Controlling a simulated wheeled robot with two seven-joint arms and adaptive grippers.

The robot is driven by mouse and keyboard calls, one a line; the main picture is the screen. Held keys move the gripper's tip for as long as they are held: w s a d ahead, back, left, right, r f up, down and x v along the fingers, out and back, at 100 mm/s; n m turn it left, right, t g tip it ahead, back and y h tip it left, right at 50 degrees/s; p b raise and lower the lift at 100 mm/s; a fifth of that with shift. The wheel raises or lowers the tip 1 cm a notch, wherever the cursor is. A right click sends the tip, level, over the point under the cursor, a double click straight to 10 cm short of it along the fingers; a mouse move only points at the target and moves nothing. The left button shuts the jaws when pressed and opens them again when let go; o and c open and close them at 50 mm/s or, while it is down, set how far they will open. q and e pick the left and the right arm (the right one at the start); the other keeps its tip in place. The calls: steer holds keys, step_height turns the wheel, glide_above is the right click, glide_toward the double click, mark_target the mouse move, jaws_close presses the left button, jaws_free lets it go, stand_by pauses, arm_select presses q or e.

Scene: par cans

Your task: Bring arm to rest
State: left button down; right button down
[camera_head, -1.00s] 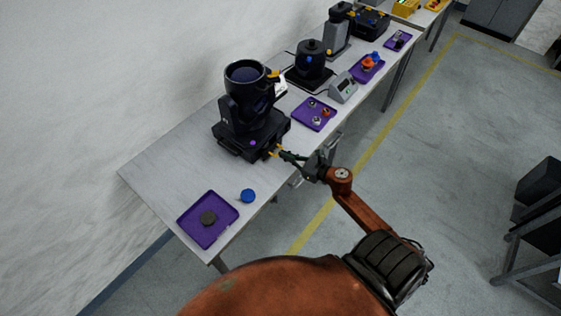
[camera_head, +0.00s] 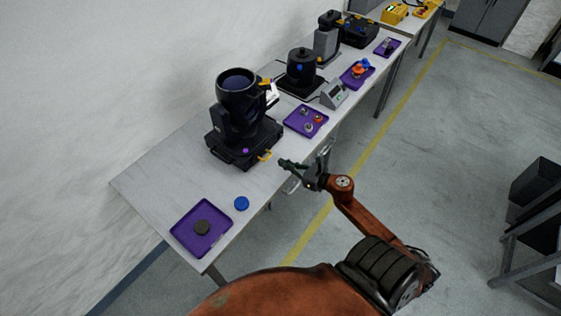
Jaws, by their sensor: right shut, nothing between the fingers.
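My right arm comes in from the bottom right. Its gripper (camera_head: 284,164) is shut and empty. It hangs by the table's front edge, a little to the right of the black par can (camera_head: 238,112), and no contact with the par can shows. The par can stands upright on its dark base, with yellow parts at its side. My left gripper is not in the picture.
The long grey table (camera_head: 150,181) runs from lower left to upper right. A purple tray (camera_head: 183,242) holds a dark disc (camera_head: 202,228); a blue disc (camera_head: 241,203) lies beside it. More purple trays and black devices stand farther along. Open floor (camera_head: 395,185) lies right of the table.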

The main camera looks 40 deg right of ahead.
steer(key=v, duration=0.8)
steer(key=shift+s, duration=0.25)
steer(key=s+d+f+m+g+h, duration=0.1)
steer(key=s+d+f+m+h, duration=0.15)
steer(key=f+m, duration=0.65)
steer(key=s+d+f+m+g+h, duration=0.25)
steer(key=f+m, duration=0.35)
steer(key=f, duration=0.7)
steer(key=s+a+f+m+g, duration=0.15)
steer(key=s+f+m, duration=0.25)
steer(key=f, duration=0.4)
steer(key=s+a+f+m+g, duration=0.1)
steer(key=s+a+f+m, duration=0.1)
steer(key=s+f+m, duration=0.45)
steer(key=s+a+f+m+g+y, duration=0.1)
steer(key=s+a+f+m+g, duration=0.3)
steer(key=s+a+f, duration=0.5)
steer(key=s+a+f+m+g+y, duration=0.1)
steer(key=s+a+f+m+g, duration=0.3)
steer(key=s+a+f+m, duration=0.3)
steer(key=s+a+f, duration=0.3)
steer(key=s+f, duration=0.3)
steer(key=s, duration=0.3)
steer(key=shift+f+g, duration=0.2)
steer(key=shift+g, duration=0.1)
